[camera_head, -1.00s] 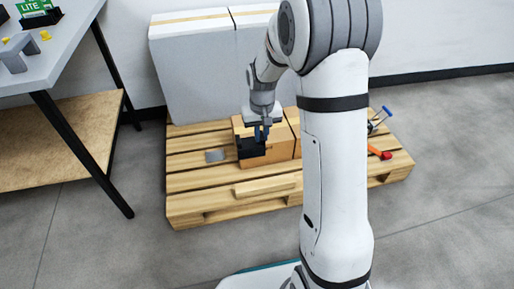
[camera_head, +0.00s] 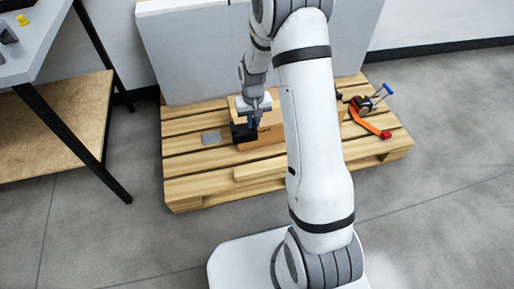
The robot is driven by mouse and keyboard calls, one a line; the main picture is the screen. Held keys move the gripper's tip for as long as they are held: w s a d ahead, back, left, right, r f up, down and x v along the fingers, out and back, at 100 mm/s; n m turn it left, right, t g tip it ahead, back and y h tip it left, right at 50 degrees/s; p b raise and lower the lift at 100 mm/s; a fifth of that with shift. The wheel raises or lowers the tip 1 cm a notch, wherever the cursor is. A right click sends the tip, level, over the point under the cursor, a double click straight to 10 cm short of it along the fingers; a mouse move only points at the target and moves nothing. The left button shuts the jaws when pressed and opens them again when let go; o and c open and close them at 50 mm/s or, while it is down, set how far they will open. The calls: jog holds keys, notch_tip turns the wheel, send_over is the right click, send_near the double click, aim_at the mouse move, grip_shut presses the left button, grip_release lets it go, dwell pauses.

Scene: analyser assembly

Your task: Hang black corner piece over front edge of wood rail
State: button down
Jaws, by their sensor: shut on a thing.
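The black corner piece (camera_head: 243,132) is at the left front corner of an orange-brown wooden block (camera_head: 264,136) on the pallet. My gripper (camera_head: 254,121) points down from above and is shut on the corner piece. Whether the piece touches the block or is just in front of it is too small to tell. A pale wood rail (camera_head: 262,171) lies on the front slats of the pallet, a little in front of the block. The corner piece is apart from this rail. My arm hides the right part of the block.
The pallet (camera_head: 188,189) stands on grey floor against large grey panels (camera_head: 195,60). A table (camera_head: 38,45) stands at left.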

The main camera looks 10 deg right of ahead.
jog(key=p, duration=0.2)
send_near(256, 169)
jog(key=shift+f+b, duration=0.95)
jog(key=shift+b, duration=0.75)
jog(key=shift+f, duration=0.15)
jog(key=shift+d+f+b, duration=0.1)
jog(key=shift+f+b, duration=1.35)
jog(key=shift+f, duration=0.35)
jog(key=shift+f, duration=0.3)
jog(key=c, duration=1.4)
grip_release()
jog(key=shift+o, duration=0.2)
jog(key=shift+r, duration=0.1)
